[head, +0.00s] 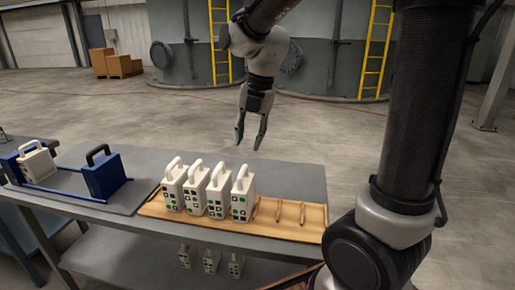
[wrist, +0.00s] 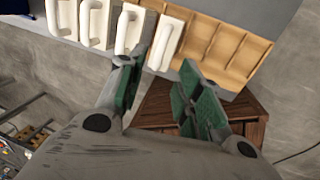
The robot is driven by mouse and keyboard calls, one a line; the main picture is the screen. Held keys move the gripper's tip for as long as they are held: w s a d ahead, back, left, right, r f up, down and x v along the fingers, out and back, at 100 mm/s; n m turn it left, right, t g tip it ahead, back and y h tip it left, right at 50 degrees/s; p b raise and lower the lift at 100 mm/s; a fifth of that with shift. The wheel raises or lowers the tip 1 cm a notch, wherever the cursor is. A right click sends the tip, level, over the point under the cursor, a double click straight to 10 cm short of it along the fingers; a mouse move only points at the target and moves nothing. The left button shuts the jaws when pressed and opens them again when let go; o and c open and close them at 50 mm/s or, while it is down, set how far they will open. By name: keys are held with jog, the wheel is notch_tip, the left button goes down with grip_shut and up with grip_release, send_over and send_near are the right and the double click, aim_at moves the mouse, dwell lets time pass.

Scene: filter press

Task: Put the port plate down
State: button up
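My gripper (head: 250,141) hangs fingers-down above and behind the rack, clear of the table and the plates. Its fingers are apart with nothing held between them; the wrist view also shows the open gripper (wrist: 160,72). Several white plates with loop handles and dark and green square marks (head: 241,196) stand upright, side by side, in the left part of a wooden rack (head: 290,220). The nearest plate to the fingers (wrist: 166,44) shows beyond them in the wrist view. Another white plate (head: 38,163) stands in the blue-ended press at left. I cannot tell which is the port plate.
The press's blue end block (head: 103,174) with a black handle stands on the grey table (head: 285,178). The rack's right slots are empty. More plates (head: 211,260) stand on the lower shelf. A brown slatted wooden thing (wrist: 160,103) lies below the gripper in the wrist view.

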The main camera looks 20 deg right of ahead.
jog(key=s+d+r+m+t+h, duration=0.1)
jog(key=s+d+m, duration=0.5)
jog(key=m, duration=0.8)
jog(key=s+d+r+m+t, duration=0.2)
jog(key=s+d+m, duration=0.5)
jog(key=s+m, duration=0.5)
jog(key=r+m, duration=0.1)
jog(key=m, duration=0.2)
jog(key=shift+s+h, duration=0.35)
jog(key=shift+h, duration=0.05)
